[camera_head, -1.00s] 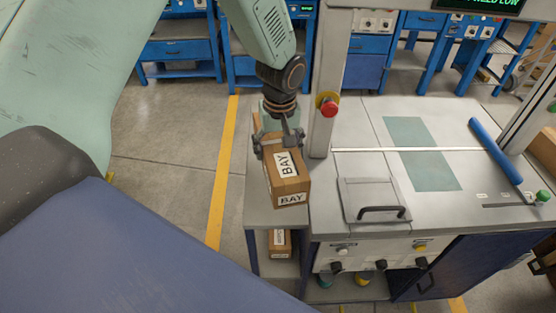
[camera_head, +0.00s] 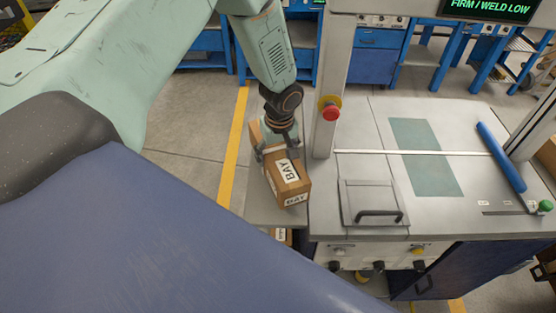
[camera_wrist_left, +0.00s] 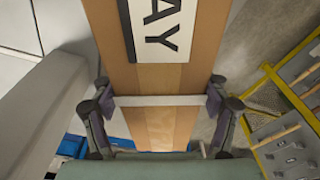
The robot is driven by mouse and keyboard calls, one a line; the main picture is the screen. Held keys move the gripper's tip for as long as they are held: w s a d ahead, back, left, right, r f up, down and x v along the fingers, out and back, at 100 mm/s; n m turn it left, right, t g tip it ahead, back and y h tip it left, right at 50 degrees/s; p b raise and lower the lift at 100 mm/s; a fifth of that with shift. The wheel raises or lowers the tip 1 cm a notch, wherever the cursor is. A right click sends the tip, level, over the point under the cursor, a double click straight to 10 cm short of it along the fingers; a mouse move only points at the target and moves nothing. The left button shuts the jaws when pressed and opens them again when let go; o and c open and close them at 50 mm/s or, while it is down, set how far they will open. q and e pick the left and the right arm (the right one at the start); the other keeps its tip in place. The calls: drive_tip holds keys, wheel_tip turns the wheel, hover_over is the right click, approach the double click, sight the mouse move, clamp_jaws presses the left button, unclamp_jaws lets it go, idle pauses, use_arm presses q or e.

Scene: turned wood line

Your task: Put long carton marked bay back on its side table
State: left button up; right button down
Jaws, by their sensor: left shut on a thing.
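The long brown carton (camera_head: 288,185) carries white labels reading BAY on its top and end. My left gripper (camera_head: 277,150) is shut on it from above, with a finger on each side. In the left wrist view, the carton (camera_wrist_left: 160,75) lies between the two fingers of the gripper (camera_wrist_left: 160,105). The carton is over the narrow grey side table (camera_head: 262,208), beside the machine. I cannot tell whether its underside touches the table top. My right gripper is not in view.
The grey machine bench (camera_head: 365,135) stands right of the side table, with a red stop button (camera_head: 331,112) on its post and a black-handled lid (camera_head: 374,204). Another carton (camera_head: 281,236) sits on the shelf below. A blue roll (camera_head: 500,157) lies at the bench's right.

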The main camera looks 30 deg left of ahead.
use_arm(q)
drive_tip(key=f, duration=0.2)
drive_tip(key=shift+a+f, duration=0.35)
drive_tip(key=shift+a, duration=0.05)
drive_tip(key=shift+w+f, duration=0.15)
drive_tip(key=shift+f, duration=0.1)
drive_tip(key=shift+w+d+r, duration=0.1)
drive_tip(key=shift+d, duration=0.45)
drive_tip(key=shift+s+a+f, duration=0.2)
drive_tip(key=shift+a, duration=0.05)
drive_tip(key=o, duration=1.4)
drive_tip(key=shift+a+f, duration=0.1)
drive_tip(key=shift+a, duration=0.1)
drive_tip(key=shift+o, duration=1.4)
drive_tip(key=shift+w+d, duration=0.15)
drive_tip(key=shift+d, duration=0.25)
drive_tip(key=shift+a+r, duration=0.2)
drive_tip(key=shift+a, duration=0.05)
drive_tip(key=shift+r, duration=0.25)
drive_tip(key=r, duration=0.7)
drive_tip(key=s+d+r, duration=0.1)
drive_tip(key=r, duration=0.2)
drive_tip(key=shift+r, duration=0.35)
drive_tip(key=shift+d+r, duration=0.25)
drive_tip(key=shift+r, duration=0.2)
